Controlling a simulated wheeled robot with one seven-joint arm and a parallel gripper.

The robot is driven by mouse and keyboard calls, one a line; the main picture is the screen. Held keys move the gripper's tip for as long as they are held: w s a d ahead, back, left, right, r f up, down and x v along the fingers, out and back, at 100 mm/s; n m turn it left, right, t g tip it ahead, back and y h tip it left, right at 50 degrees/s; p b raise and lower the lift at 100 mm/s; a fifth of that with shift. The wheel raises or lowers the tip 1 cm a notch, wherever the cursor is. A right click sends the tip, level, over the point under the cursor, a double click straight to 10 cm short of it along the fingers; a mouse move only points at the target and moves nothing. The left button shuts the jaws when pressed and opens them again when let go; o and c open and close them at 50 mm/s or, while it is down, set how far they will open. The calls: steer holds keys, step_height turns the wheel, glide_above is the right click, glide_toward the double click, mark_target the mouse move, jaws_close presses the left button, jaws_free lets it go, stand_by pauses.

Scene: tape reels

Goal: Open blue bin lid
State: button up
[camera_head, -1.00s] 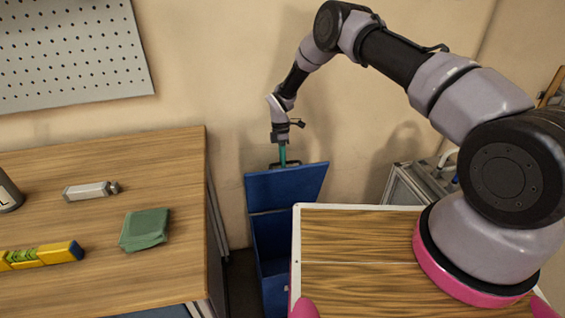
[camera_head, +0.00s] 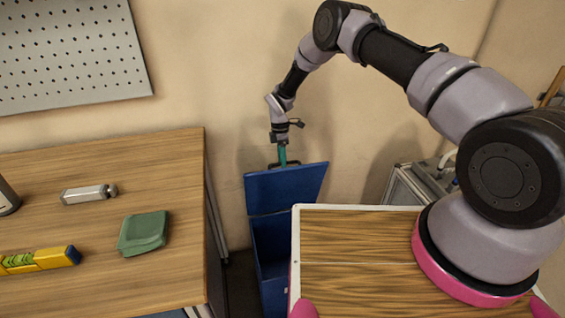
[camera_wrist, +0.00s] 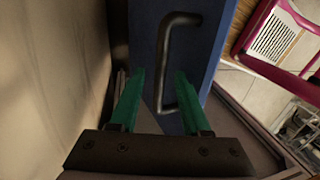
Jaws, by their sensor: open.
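The blue bin (camera_head: 271,240) stands on the floor between the wooden table and my own base. Its blue lid (camera_head: 287,188) is raised and leans up toward the wall, with the bin's opening showing below it. My gripper (camera_head: 283,162) points down at the lid's upper edge. In the wrist view its two green fingers (camera_wrist: 160,75) are apart with nothing clamped between them. The blue lid face (camera_wrist: 205,45) is behind the handle.
A wall stands close behind the bin. A grey metal frame (camera_head: 405,182) is to the right.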

steer(key=v, duration=1)
steer(key=shift+r, duration=0.2)
steer(key=d+r+m+t+y, duration=0.1)
steer(key=d+r+m, duration=0.25)
steer(key=r, duration=0.75)
steer(key=d+r+m+t, duration=0.15)
steer(key=d+r, duration=0.25)
steer(key=r, duration=0.7)
steer(key=s+d+r+m+t, duration=0.1)
steer(key=s+d+r+m, duration=0.25)
steer(key=r, duration=0.35)
steer(key=s+d+r+m+t, duration=0.1)
steer(key=s+d+r+m, duration=0.15)
steer(key=d+r, duration=0.4)
steer(key=s+d+r+m+t+y, duration=0.1)
steer(key=s+d+r+m, duration=0.3)
steer(key=s+r, duration=0.25)
steer(key=s+d+r+m+t, duration=0.1)
steer(key=s+d+r+m, duration=0.2)
steer(key=s+r, duration=0.3)
steer(key=s+d+m+t, duration=0.1)
steer(key=s+d+m, duration=0.1)
steer(key=s, duration=0.5)
steer(key=s+d+f+m+t, duration=0.1)
steer(key=s+d+m+t, duration=0.1)
steer(key=s+m, duration=0.3)
steer(key=shift+s+d+y, duration=0.3)
steer(key=shift+s+d, duration=0.05)
steer(key=shift+s, duration=0.9)
